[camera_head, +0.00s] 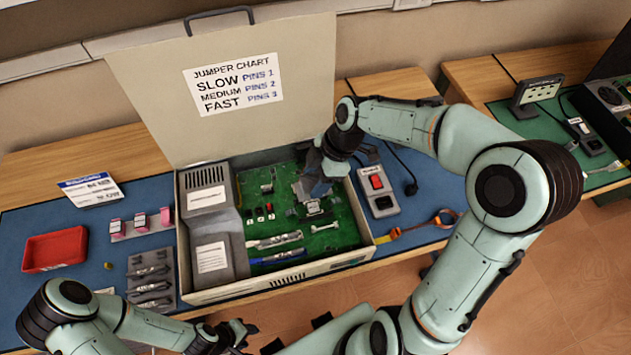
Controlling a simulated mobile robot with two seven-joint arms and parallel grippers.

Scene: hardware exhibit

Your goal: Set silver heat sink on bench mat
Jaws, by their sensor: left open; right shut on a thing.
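My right gripper (316,186) reaches down into the open computer case and is shut on a small grey-silver piece, which looks like the silver heat sink (313,207). The piece is at the green circuit board (342,233); I cannot tell whether it is seated or lifted, as the fingers partly cover it. The blue bench mat (95,235) covers the table to the left of the case and also shows to the right. My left gripper (243,333) is open and empty at the table's front edge, below the case.
The case's raised lid (235,120) carries a jumper chart. A red tray (55,249), several pink-marked parts (140,222) and a grey rack (150,285) stand on the left mat. A red-switch box (377,187) and orange strap (412,229) lie right of the case.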

